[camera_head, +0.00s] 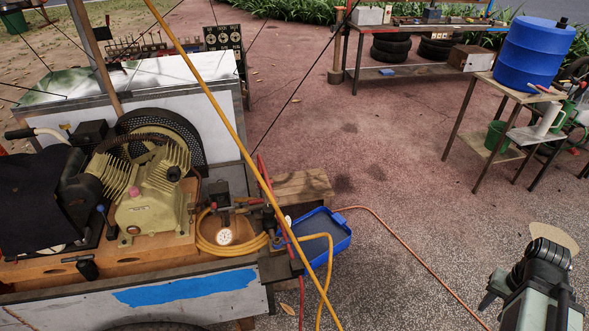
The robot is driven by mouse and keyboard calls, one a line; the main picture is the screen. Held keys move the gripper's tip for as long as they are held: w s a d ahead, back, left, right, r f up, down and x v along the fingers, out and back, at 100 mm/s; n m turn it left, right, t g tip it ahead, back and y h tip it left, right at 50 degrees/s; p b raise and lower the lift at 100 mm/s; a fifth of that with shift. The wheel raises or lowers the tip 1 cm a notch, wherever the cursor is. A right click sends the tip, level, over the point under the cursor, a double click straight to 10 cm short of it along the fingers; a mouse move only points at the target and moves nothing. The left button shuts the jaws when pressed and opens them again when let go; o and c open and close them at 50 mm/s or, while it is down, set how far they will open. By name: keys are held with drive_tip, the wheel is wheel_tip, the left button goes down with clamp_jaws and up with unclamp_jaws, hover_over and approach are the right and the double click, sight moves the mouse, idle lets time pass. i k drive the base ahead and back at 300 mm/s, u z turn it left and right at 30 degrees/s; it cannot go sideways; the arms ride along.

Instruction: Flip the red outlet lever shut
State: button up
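The compressor (152,195) stands on a wooden board on the cart at the left. A round white gauge (224,236) sits at its outlet fittings. A small red part (249,201), which looks like the outlet lever, shows on the dark fittings near the cart's right edge. It is too small to tell which way it points, and hoses cross close by. My arm (540,290) is at the lower right, far from the lever, over bare ground. I cannot make out its fingers, or whether my gripper is open or shut. I see nothing held.
A yellow hose (225,115) crosses in front of the fittings, and a red hose (295,255) hangs beside them. A blue tray (325,238) lies right of the cart. A side table (500,88) with a blue drum (533,55) stands at right. The middle ground is open.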

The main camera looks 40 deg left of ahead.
sight(255, 201)
drive_tip(key=i, duration=2.1)
drive_tip(key=u, duration=3.25)
